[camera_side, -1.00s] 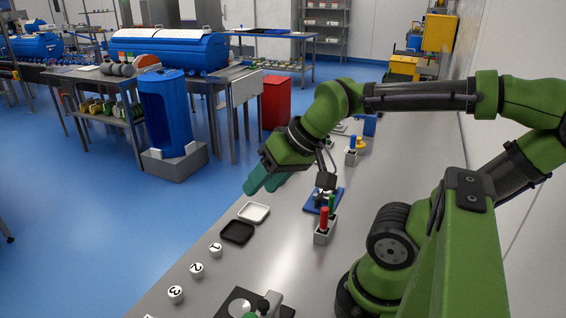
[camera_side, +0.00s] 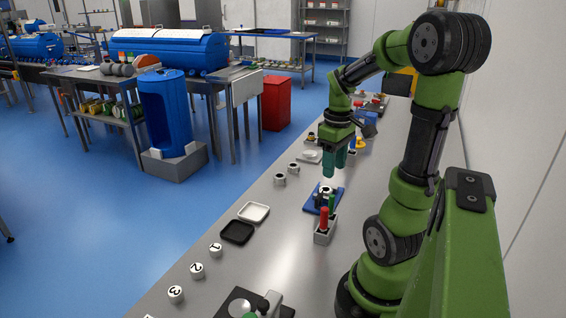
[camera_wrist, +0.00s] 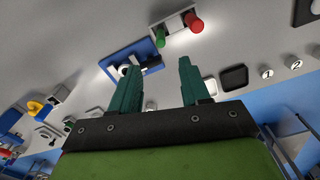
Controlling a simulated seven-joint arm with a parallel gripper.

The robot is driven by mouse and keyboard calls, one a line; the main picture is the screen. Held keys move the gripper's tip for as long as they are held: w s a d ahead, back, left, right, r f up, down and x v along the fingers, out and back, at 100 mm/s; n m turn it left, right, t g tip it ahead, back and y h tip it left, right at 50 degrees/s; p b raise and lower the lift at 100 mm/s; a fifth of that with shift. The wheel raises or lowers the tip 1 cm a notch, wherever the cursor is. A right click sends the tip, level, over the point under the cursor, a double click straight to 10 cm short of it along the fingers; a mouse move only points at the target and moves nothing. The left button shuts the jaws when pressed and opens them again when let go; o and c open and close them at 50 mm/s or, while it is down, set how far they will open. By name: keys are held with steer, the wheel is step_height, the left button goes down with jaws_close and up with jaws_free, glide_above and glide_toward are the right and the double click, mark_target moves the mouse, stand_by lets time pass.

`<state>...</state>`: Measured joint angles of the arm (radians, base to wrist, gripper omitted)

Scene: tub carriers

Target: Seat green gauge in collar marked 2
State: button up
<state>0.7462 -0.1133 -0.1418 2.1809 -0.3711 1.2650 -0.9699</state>
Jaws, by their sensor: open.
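The green gauge (camera_side: 332,203) stands upright in a grey block beside a red gauge (camera_side: 324,217). It also shows in the wrist view (camera_wrist: 161,40), beyond my fingertips. A white round piece marked 2 (camera_side: 197,269) lies on the bench at the lower left, between pieces marked 1 (camera_side: 216,249) and 3 (camera_side: 175,294). The 2 also shows at the right of the wrist view (camera_wrist: 295,64). I cannot tell whether it is a collar with an opening. My gripper (camera_side: 335,172) is open and empty, fingers down, above and behind the green gauge.
A blue plate (camera_side: 311,203) with a fixture lies just behind the grey block (camera_side: 325,236). White (camera_side: 254,211) and black (camera_side: 236,232) trays lie to its left. Two small grey rings (camera_side: 280,180) (camera_side: 293,168) stand near the bench's left edge. A dark fixture (camera_side: 238,302) is at the front.

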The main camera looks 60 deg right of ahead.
mark_target(332, 196)
step_height(332, 196, down, 7)
steer(key=shift+s+a+f, duration=0.15)
steer(key=shift+f, duration=2.55)
steer(key=shift+c, duration=0.3)
jaws_close()
